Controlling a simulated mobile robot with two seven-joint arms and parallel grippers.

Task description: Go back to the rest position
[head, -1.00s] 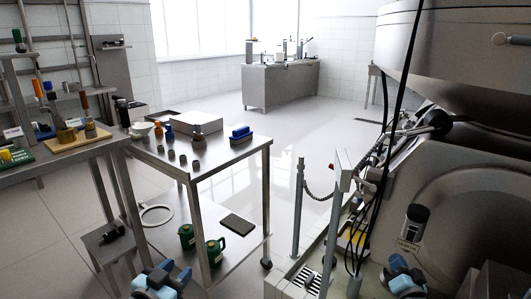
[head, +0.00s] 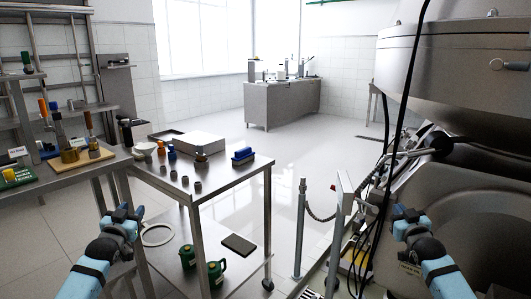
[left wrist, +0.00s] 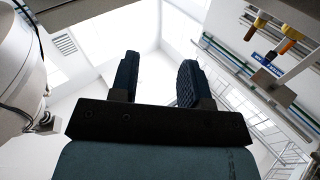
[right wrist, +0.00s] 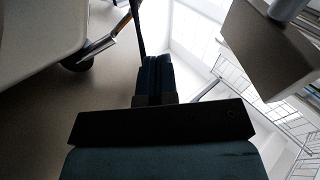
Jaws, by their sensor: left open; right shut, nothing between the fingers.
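My left gripper (head: 129,212) is raised in front of the steel table's left side in the head view. It is open and empty, and its two dark fingers stand apart in the left wrist view (left wrist: 156,82). My right gripper (head: 401,211) is raised in front of the large separator machine (head: 470,90) at the right. It is shut with its fingers together and nothing between them, as the right wrist view shows (right wrist: 158,75). Both grippers point upward and forward, and neither visibly holds anything.
A steel table (head: 225,178) carries small weights, a white box (head: 200,142) and a blue brush (head: 243,154). Green canisters (head: 216,271) stand on its lower shelf. A post (head: 300,230) with a chain and black cables (head: 385,160) stand near my right arm. The floor beyond is open.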

